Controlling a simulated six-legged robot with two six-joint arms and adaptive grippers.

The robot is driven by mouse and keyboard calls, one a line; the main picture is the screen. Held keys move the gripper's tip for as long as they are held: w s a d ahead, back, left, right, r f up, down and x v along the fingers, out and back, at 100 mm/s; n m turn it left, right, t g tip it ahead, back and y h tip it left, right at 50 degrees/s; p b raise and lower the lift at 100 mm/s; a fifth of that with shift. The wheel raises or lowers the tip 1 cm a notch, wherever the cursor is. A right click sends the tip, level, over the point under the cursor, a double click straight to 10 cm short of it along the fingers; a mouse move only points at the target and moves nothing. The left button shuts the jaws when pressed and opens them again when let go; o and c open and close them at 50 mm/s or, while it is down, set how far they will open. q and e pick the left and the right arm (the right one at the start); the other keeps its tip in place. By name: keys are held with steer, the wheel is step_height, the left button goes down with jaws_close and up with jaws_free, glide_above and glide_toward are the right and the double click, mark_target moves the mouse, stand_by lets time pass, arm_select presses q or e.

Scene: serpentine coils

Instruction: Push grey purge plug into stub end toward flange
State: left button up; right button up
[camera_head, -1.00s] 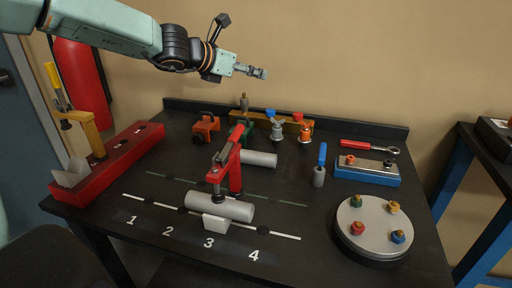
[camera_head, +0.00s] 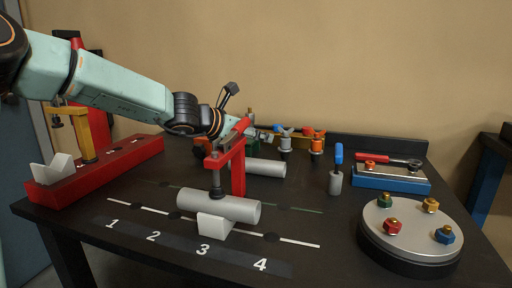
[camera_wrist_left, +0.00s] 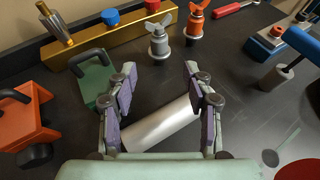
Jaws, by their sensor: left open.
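A grey winged purge plug (camera_wrist_left: 158,40) stands upright on the table beyond my open left gripper (camera_wrist_left: 158,80) in the left wrist view. It is behind the rear pipe in the head view (camera_head: 285,143). The rear grey pipe (camera_wrist_left: 160,125) lies below and between the open fingers, apart from them as far as I can tell. A front grey pipe (camera_head: 235,209) rests on a white block under a red clamp (camera_head: 238,170). The clamp partly hides my left gripper (camera_head: 264,135) in the head view. I cannot tell which pipe end is the stub end. My right gripper is out of view.
An orange winged plug (camera_head: 316,144) stands beside the grey one. A blue-handled tool (camera_head: 337,170), blue block (camera_head: 390,180) and round plate with coloured nuts (camera_head: 412,235) are at right. A red base (camera_head: 100,170) is at left. A green block (camera_wrist_left: 95,78) sits left of the fingers.

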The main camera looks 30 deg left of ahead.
mark_target(282, 142)
arm_select(q)
steer(key=shift+w+a+f, duration=0.15)
steer(key=shift+w+f, duration=0.05)
steer(key=shift+f, duration=0.15)
steer(key=b+x, duration=0.1)
steer(key=x, duration=0.1)
steer(key=b+x, duration=0.1)
steer(key=x, duration=0.1)
steer(key=shift+w+d+f+b, duration=0.2)
steer(key=shift+d+b, duration=0.1)
steer(key=shift+b, duration=0.05)
steer(key=x, duration=0.5)
steer(key=shift+w, duration=0.35)
steer(key=shift+w+d+f, duration=0.15)
steer(key=shift+w+d, duration=0.05)
steer(key=shift+w, duration=0.4)
steer(key=shift+c, duration=0.3)
jaws_close()
steer(key=shift+r+p, duration=4.3)
steer(key=shift+r, duration=0.35)
